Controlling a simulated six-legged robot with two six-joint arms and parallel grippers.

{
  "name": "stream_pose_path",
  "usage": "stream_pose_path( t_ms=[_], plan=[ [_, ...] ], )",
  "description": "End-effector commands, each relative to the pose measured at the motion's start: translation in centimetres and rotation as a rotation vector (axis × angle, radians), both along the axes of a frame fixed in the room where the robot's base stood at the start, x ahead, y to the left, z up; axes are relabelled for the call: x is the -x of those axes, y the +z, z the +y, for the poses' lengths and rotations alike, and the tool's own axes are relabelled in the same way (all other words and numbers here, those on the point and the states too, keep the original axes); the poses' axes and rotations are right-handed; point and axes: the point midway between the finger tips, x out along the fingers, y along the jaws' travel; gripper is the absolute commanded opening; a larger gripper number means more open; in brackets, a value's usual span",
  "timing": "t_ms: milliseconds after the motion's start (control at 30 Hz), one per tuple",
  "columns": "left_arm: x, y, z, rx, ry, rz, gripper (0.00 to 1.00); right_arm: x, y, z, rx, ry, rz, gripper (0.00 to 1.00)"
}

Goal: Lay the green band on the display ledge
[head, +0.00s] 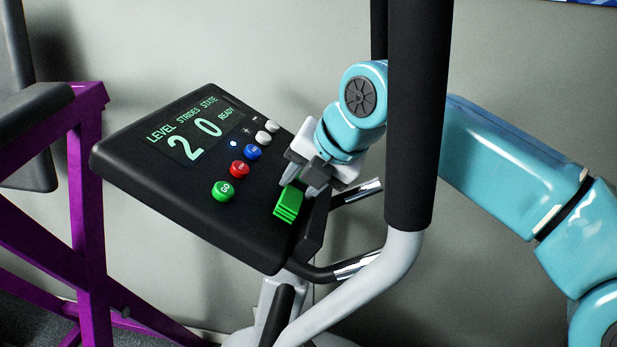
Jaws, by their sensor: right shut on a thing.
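The green band (288,206) is a small folded, layered strip near the right edge of the black display console (190,215). My right gripper (302,186) is shut on the band's upper end, its fingers pointing down at it. The band is over or against the console's lower right part; I cannot tell if it touches the surface. The dark ledge (314,237) runs along that right edge, partly hidden by the gripper. My left gripper is not in view.
The console has a lit screen (185,133) and green (223,190), red (239,169), blue and white buttons. A black padded upright handle (415,120) stands in front of my right arm. Grey bars (360,264) are below. A purple frame (87,210) stands at left.

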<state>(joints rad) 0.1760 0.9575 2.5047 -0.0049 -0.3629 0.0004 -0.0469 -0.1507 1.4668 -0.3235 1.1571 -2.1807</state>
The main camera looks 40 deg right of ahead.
Motion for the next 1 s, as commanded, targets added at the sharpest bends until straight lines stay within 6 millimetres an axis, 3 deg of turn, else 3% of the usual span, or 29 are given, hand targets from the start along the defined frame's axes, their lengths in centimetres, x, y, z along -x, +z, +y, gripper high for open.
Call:
stream_pose_path(
  t_ms=[400, 433, 500, 1000],
  plan=[
    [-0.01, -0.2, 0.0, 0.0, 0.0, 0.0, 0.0, -0.16, -0.28, 0.12, 0.0, 0.0, 0.0, 0.02],
    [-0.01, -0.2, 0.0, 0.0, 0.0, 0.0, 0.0, -0.16, -0.28, 0.12, 0.0, 0.0, 0.0, 0.43],
    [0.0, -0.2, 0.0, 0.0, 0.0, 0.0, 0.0, -0.15, -0.29, 0.12, 0.0, 0.0, 0.0, 0.63],
    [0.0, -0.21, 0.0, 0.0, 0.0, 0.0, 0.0, -0.03, -0.4, 0.11, 0.001, 0.0, 0.007, 0.63]
  ],
)
